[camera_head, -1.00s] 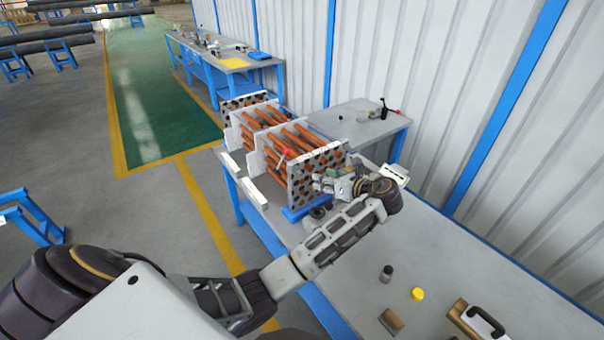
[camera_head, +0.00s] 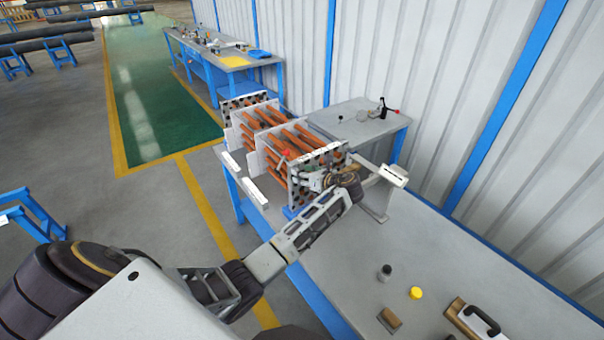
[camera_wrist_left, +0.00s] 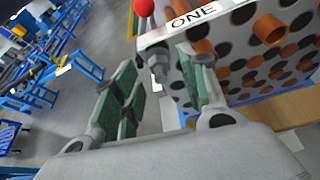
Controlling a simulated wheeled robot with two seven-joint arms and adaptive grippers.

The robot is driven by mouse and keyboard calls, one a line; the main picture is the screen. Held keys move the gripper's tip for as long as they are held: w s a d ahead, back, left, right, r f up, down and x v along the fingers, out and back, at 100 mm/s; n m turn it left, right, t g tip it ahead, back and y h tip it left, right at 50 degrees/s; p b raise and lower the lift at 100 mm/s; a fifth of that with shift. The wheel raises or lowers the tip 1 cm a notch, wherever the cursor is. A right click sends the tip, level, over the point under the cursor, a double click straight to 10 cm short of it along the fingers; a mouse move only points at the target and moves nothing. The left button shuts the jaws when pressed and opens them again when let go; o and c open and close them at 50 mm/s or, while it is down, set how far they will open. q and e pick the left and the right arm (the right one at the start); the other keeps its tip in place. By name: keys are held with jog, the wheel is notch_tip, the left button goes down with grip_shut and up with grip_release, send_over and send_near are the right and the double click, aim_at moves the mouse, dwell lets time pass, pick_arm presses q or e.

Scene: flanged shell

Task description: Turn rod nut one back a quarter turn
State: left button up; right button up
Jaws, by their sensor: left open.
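The flanged shell's perforated end plate (camera_head: 322,163) stands on the bench, with orange tubes (camera_head: 292,138) behind it. In the left wrist view, a white label reading ONE (camera_wrist_left: 192,17) runs along the plate's top edge. A grey metal nut on a rod end (camera_wrist_left: 158,64) shows just below the label's left end; I take it as rod nut one. My left gripper (camera_wrist_left: 160,70) is open, its green-padded fingers on either side of the nut, with no clear contact visible. In the head view the left gripper (camera_head: 313,181) is at the plate, partly hidden by its wrist. My right gripper is out of view.
A red ball (camera_wrist_left: 144,7) sits above the label's left end. The front bench (camera_head: 440,265) holds a yellow cap (camera_head: 416,293), a dark small bottle (camera_head: 385,272) and a wood block (camera_head: 390,320). A side table (camera_head: 365,125) stands behind, against the wall.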

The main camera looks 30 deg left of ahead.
pick_arm(q)
jog(key=shift+w+a+f, duration=0.15)
jog(key=shift+a+f, duration=0.1)
jog(key=shift+a, duration=0.3)
grip_shut()
jog(key=shift+n, duration=0.3)
jog(key=shift+s+n+t+h, duration=0.2)
jog(key=shift+n+t+h, duration=0.3)
jog(key=shift+n+t, duration=1.15)
jog(key=shift+a+n, duration=0.1)
jog(key=shift+n, duration=0.15)
